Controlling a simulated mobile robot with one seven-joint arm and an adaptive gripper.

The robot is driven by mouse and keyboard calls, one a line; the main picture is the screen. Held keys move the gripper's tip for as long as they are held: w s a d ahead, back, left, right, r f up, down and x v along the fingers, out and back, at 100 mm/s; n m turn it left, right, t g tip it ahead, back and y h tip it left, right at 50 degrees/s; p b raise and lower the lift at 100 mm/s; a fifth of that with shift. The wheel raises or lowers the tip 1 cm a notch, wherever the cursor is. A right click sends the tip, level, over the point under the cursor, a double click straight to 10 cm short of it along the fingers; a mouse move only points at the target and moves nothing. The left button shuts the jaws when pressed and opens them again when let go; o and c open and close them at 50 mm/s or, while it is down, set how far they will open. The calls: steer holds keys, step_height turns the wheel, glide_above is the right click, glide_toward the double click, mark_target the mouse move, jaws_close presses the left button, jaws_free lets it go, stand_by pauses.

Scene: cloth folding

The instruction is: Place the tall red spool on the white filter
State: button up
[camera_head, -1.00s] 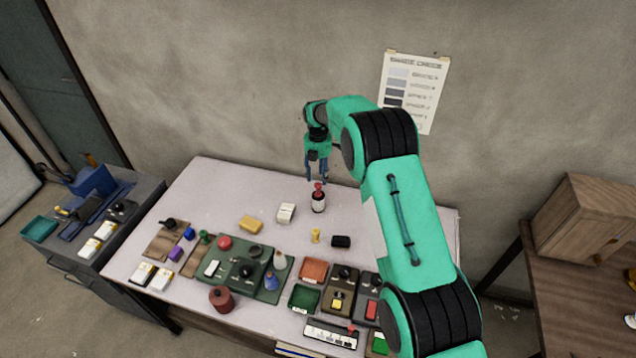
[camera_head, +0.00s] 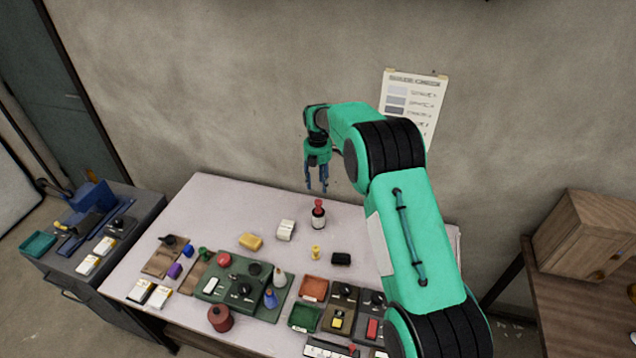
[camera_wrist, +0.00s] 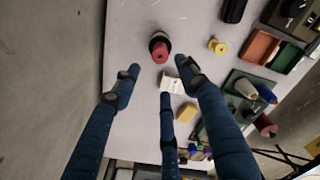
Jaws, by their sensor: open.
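A tall dark-red piece with a bright red top and a pale band (camera_head: 318,214) stands upright near the back of the table; it looks like the tall red spool. It also shows in the wrist view (camera_wrist: 159,48). A small white block (camera_head: 286,230), likely the white filter, lies just left of it; it also shows in the wrist view (camera_wrist: 171,85). Nothing rests on it. My gripper (camera_head: 316,189) hangs above and behind the red piece, fingers down, apart from it. In the wrist view its blue fingers (camera_wrist: 160,76) are spread and empty.
A yellow block (camera_head: 250,242), a small yellow spool (camera_head: 315,252) and a black block (camera_head: 341,259) lie nearby. A green board (camera_head: 215,296) with several pieces and a brownish-red round piece (camera_head: 221,319) are in front. The table's back left is clear.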

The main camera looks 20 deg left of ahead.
stand_by(0.4)
steer(key=s+d+r+m+t, duration=0.1)
steer(key=s+d+r+m, duration=0.2)
steer(key=d+r, duration=0.55)
steer(key=s+d+r+m, duration=0.35)
steer(key=d+r, duration=0.25)
steer(key=r, duration=0.5)
steer(key=s+d+r+m+t, duration=0.1)
steer(key=s+d+r+m, duration=0.25)
steer(key=d+r, duration=0.5)
steer(key=s+d+r+m+t, duration=0.1)
steer(key=s+d+r+m, duration=0.6)
steer(key=s+d+r, duration=0.55)
steer(key=s+d+f+m+t, duration=0.1)
steer(key=s+d+m, duration=0.3)
steer(key=s, duration=0.6)
steer(key=s+d+f+m, duration=0.2)
steer(key=s+d+m, duration=0.1)
steer(key=s, duration=0.7)
steer(key=s+d+f+m+t, duration=0.1)
steer(key=s+d+m, duration=0.3)
steer(key=s, duration=0.7)
steer(key=shift+d+f+m+t, duration=0.3)
steer(key=shift+f+m, duration=0.05)
steer(key=shift+m, duration=0.45)
steer(key=shift+s+f, duration=0.1)
